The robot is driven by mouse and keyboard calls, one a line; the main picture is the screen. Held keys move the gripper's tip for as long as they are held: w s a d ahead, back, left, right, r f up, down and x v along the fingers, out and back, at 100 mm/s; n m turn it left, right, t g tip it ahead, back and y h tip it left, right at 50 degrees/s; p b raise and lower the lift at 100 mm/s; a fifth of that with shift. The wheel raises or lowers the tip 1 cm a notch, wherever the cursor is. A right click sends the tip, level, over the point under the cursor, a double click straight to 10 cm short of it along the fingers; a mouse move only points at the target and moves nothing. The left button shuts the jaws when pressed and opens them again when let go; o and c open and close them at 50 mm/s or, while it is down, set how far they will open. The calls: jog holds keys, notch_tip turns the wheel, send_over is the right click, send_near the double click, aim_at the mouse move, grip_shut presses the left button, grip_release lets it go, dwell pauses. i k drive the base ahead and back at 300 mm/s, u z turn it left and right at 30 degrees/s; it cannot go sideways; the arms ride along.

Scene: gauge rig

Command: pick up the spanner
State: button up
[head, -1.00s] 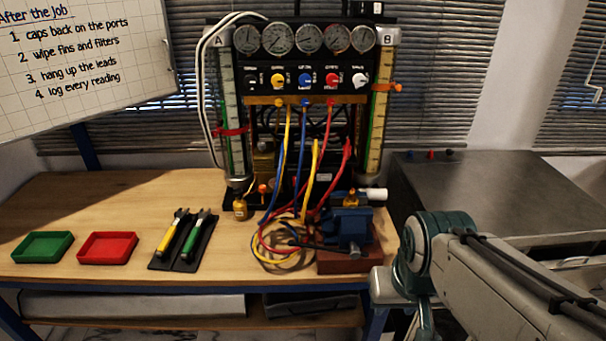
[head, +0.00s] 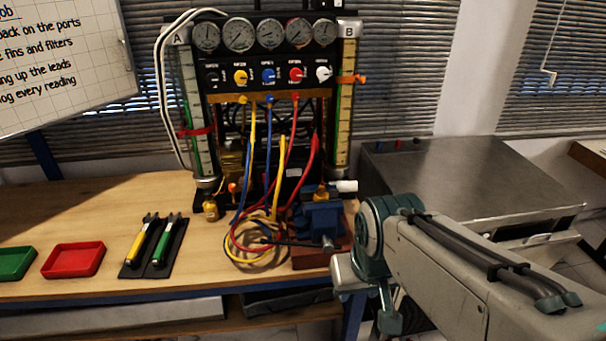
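Two slim tools lie side by side on a black mat (head: 132,270) on the left part of the bench. One has a yellow handle (head: 137,246) and the other a green handle (head: 161,248). Both have dark metal heads pointing to the back of the bench. The heads look forked like spanner jaws, but they are too small to tell for certain which is the spanner. My arm reaches in from the lower right, with its bent joint in front of the bench's right end.
A red tray (head: 73,260) and a green tray (head: 14,263) stand left of the mat. A gauge rig (head: 268,75) stands at the back, with coloured hoses (head: 268,215) hanging down. A blue vise (head: 322,222) sits right of them. A metal cabinet (head: 470,180) stands at the right.

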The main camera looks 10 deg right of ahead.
aim_at(172, 221)
jog(key=k, duration=0.6)
jog(key=u, duration=0.75)
jog(key=i, duration=1.75)
jog(key=z, duration=0.6)
